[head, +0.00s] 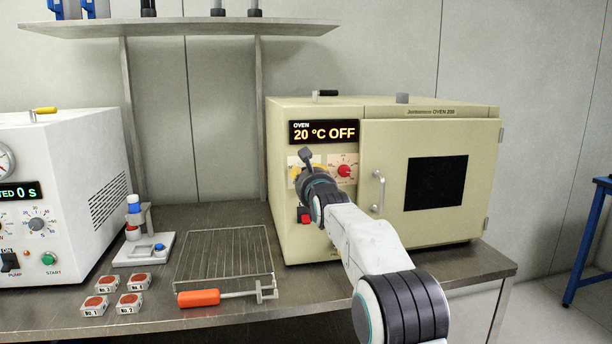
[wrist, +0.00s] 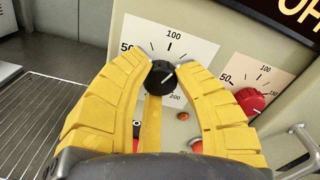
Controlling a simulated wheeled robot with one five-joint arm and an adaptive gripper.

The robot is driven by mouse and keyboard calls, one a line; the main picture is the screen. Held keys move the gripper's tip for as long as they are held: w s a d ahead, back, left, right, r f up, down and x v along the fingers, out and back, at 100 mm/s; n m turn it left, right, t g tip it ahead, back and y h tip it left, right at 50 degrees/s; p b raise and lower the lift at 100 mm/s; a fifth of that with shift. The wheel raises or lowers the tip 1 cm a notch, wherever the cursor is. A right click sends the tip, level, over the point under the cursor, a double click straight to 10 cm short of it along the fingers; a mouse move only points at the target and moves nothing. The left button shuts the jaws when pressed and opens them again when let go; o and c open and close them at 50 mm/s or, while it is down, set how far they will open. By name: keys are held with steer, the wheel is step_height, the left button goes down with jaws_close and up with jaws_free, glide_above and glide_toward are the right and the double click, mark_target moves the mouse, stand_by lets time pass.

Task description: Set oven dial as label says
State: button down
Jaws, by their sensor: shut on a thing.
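The cream oven (head: 385,112) stands on the bench at the right, its display (head: 323,132) reading 20 °C OFF. In the wrist view, the black dial (wrist: 160,79) sits on a white scale plate marked 50, 100 and 200. The yellow fingertips of my gripper (wrist: 164,66) are shut on the dial's two sides. In the head view my gripper (head: 297,173) hides this dial. A red dial (wrist: 249,102) with its own scale is to the right of it, apart from my gripper; it also shows in the head view (head: 344,171). No readable instruction label shows.
The oven door has a handle (head: 378,190) close to my arm. A wire rack (head: 224,252) with an orange-handled tool (head: 198,298) lies left of the oven. Several small labelled boxes (head: 139,281) sit at the front left. A white machine (head: 62,190) stands far left.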

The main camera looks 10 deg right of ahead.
steer(key=shift+r+m, duration=0.2)
steer(key=shift+m, duration=0.4)
steer(key=c, duration=1.4)
jaws_free()
steer(key=o, duration=0.5)
steer(key=shift+f, duration=0.15)
steer(key=shift+s, duration=0.15)
steer(key=s, duration=1.1)
steer(key=shift+s, duration=0.3)
